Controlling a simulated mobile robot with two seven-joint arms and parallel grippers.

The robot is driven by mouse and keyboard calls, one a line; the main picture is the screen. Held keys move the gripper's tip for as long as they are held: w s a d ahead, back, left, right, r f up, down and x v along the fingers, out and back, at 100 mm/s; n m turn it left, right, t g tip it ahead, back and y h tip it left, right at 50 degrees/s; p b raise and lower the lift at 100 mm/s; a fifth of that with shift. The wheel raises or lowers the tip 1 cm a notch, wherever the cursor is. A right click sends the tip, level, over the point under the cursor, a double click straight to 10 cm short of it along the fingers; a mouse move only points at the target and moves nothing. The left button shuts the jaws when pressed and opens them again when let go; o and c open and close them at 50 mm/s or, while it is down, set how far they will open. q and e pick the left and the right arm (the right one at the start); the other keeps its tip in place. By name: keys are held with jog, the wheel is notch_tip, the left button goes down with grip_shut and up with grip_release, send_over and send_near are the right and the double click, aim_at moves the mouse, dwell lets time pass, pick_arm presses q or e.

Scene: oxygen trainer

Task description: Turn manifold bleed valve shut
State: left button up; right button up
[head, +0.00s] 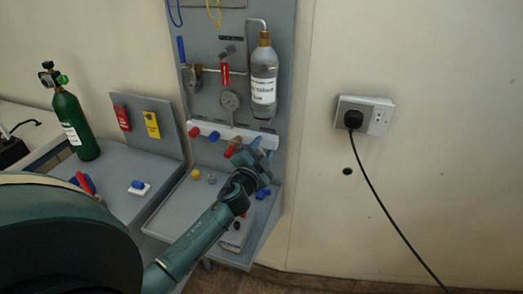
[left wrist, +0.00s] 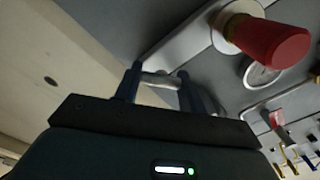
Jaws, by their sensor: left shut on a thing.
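The white manifold bar (head: 207,127) runs across the upright panel, with red and blue knobs along its front. My left gripper (head: 262,152) is at the right end of this bar and hides most of what is there. In the left wrist view, the left gripper (left wrist: 160,88) is shut on a pale grey bar-like part, which I take as the manifold bleed valve's handle (left wrist: 157,80). Its fingers stand on either side of the handle. A red knob (left wrist: 272,45) is just to the right, apart from the fingers. How far the valve is turned cannot be told. My right gripper is not in view.
Small yellow and blue parts lie on the shelf below. A green cylinder (head: 75,122) stands at left. A plugged-in wall socket (head: 376,112) is at right.

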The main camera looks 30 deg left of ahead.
pick_arm(q)
jog(key=m, duration=0.3)
jog(key=shift+f+m, duration=0.1)
jog(key=shift+m, duration=0.3)
jog(key=shift+f+m, duration=0.1)
jog(key=shift+m, duration=1.7)
jog(key=o, duration=1)
jog(key=shift+d, duration=0.1)
jog(key=b+v, duration=0.1)
jog(key=v, duration=1.2)
